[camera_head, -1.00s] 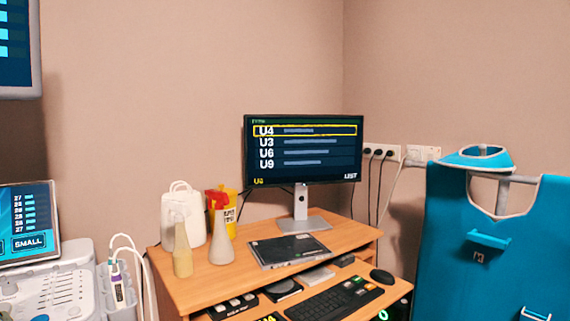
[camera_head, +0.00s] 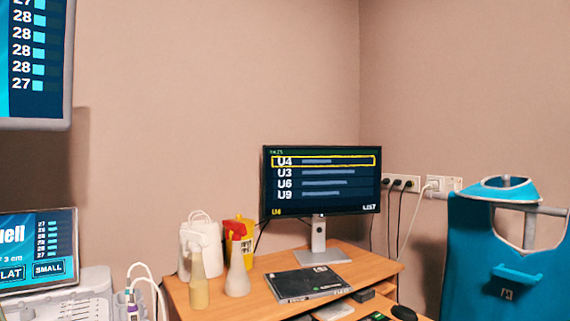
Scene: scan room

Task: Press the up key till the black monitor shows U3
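The black monitor (camera_head: 321,205) stands on a grey stand at the back of the wooden desk. Its screen lists U4, U3, U6 and U9 from top to bottom, with a yellow frame around U4. The up key cannot be made out. Only a sliver of the keyboard (camera_head: 377,317) shows at the bottom edge. My gripper is not in view.
A blue apron (camera_head: 505,260) hangs at right. Medical equipment with screens (camera_head: 38,252) fills the left.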

